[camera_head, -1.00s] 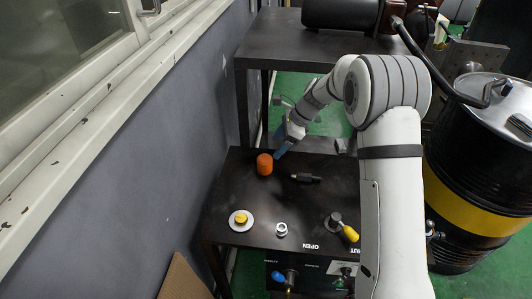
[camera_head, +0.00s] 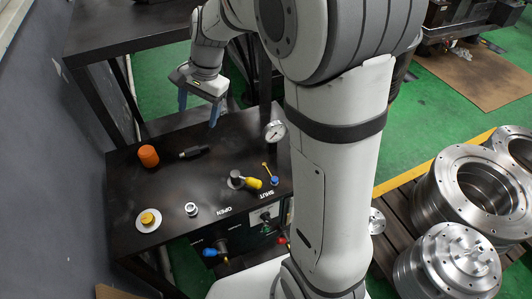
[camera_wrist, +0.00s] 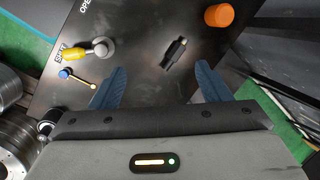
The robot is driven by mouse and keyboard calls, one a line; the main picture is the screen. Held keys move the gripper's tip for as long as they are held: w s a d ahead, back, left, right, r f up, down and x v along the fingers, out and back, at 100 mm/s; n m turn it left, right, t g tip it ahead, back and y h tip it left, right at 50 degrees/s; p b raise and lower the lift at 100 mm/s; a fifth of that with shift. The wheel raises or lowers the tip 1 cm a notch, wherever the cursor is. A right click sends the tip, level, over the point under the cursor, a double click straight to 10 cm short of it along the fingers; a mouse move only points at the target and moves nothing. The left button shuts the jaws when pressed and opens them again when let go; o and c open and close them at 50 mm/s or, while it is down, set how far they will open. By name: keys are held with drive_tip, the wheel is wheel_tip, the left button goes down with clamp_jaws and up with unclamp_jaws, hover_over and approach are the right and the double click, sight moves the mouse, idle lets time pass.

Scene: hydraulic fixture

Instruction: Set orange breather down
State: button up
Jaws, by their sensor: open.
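The orange breather (camera_head: 148,156) stands upright on the back left part of the black fixture top (camera_head: 165,183), apart from my gripper. It also shows in the wrist view (camera_wrist: 219,15) at the upper right. My gripper (camera_head: 198,108) is open and empty, above the back of the fixture and to the right of the breather. In the wrist view its two blue fingers (camera_wrist: 160,88) are wide apart with nothing between them. A black cylindrical part (camera_head: 194,152) lies just right of the breather.
A yellow button on a white disc (camera_head: 149,220), a small silver ring (camera_head: 191,209) and a yellow-handled valve (camera_head: 246,181) are on the fixture top. A pressure gauge (camera_head: 275,131) stands at its right. Large metal cylinders (camera_head: 447,262) are at the right. A grey wall is at the left.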

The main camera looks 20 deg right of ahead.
drive_tip(key=s+d+n+t+h, duration=0.1)
drive_tip(key=s+d+n, duration=0.3)
drive_tip(key=s, duration=0.6)
drive_tip(key=s+d+n+t+h, duration=0.1)
drive_tip(key=s+d+n, duration=0.3)
drive_tip(key=s, duration=0.6)
drive_tip(key=shift+d+r+n+h, duration=0.2)
drive_tip(key=shift+d+n+h, duration=0.2)
drive_tip(key=shift+d+h, duration=0.5)
drive_tip(key=shift+d, duration=0.15)
drive_tip(key=shift+r+p, duration=0.3)
